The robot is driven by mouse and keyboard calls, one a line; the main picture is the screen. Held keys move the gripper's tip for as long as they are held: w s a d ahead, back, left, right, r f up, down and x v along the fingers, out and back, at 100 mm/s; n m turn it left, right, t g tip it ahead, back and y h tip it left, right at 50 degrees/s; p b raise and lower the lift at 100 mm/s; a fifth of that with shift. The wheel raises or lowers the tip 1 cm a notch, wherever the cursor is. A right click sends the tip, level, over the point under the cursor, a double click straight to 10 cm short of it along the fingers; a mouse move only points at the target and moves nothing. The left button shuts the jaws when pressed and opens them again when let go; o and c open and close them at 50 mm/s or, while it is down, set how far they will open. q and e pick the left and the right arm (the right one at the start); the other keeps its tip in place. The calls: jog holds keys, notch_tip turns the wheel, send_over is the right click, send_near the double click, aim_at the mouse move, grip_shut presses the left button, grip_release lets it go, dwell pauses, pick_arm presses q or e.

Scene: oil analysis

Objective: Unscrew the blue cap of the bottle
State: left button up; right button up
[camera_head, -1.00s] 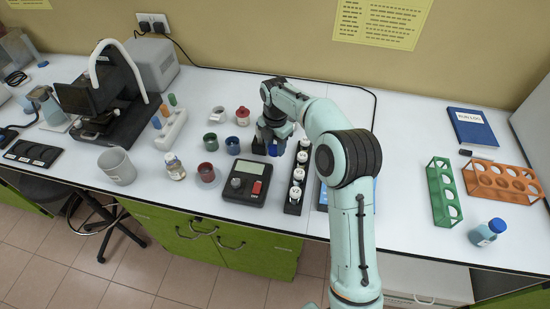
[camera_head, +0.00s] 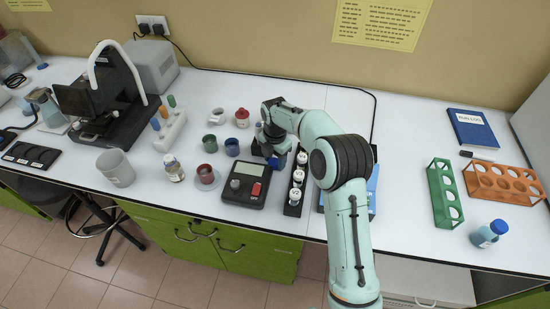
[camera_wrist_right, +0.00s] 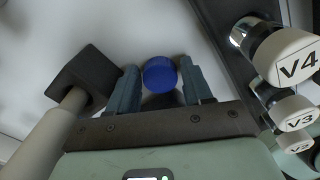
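A round blue cap (camera_wrist_right: 160,75) shows in the right wrist view between the two fingers of my right gripper (camera_wrist_right: 160,78). Thin gaps seem to show beside it; contact is not clear. The body under the cap is hidden. In the head view my right gripper (camera_head: 268,148) points down at the table by a blue item (camera_head: 273,162), partly hidden by my arm. My left gripper is not in view.
A black rack with white-capped vials (camera_head: 293,197), labelled V4 and V3 in the wrist view, stands close right of the gripper. A dark meter (camera_head: 243,194) and cups stand left. Green (camera_head: 436,180) and orange (camera_head: 510,188) racks stand right. A dark square block (camera_wrist_right: 88,75) is near the fingers.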

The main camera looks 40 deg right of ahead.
aim_at(275, 161)
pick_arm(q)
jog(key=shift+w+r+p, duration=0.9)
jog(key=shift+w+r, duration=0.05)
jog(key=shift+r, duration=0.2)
pick_arm(e)
notch_tip(275, 161, up, 12)
jog(key=shift+r, duration=0.2)
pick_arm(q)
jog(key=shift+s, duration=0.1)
